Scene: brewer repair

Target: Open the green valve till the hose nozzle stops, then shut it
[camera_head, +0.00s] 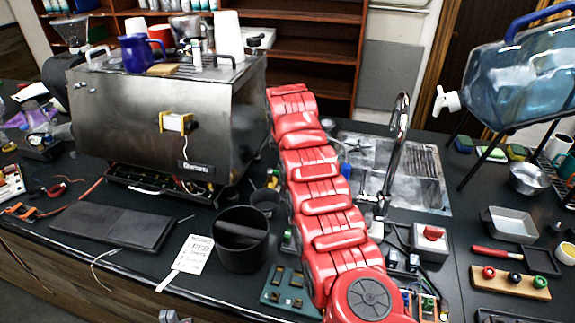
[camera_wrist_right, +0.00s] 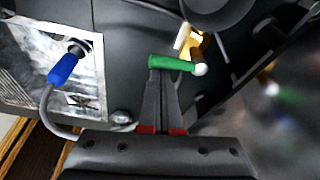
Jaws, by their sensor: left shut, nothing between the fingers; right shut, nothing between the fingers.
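The green valve handle (camera_wrist_right: 172,63) shows in the right wrist view, beside a brass-coloured fitting (camera_wrist_right: 184,38) with a white knob at its right end. My right gripper (camera_wrist_right: 161,72) is shut and empty, its fingertips right at the handle; I cannot tell whether they touch it. A blue-ended grey hose (camera_wrist_right: 62,70), which looks like the hose nozzle, lies over the metal sink plate on the left. A small blue piece (camera_head: 346,170) shows there in the head view. No water flow can be made out. My left gripper (camera_head: 174,316) just shows at the bottom edge, shut and empty.
My red right arm crosses the counter and hides its middle. The steel brewer (camera_head: 150,120) stands to its left, with a black bin (camera_head: 241,250) in front. A tap (camera_head: 398,130) rises from the sink plate (camera_head: 430,195).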

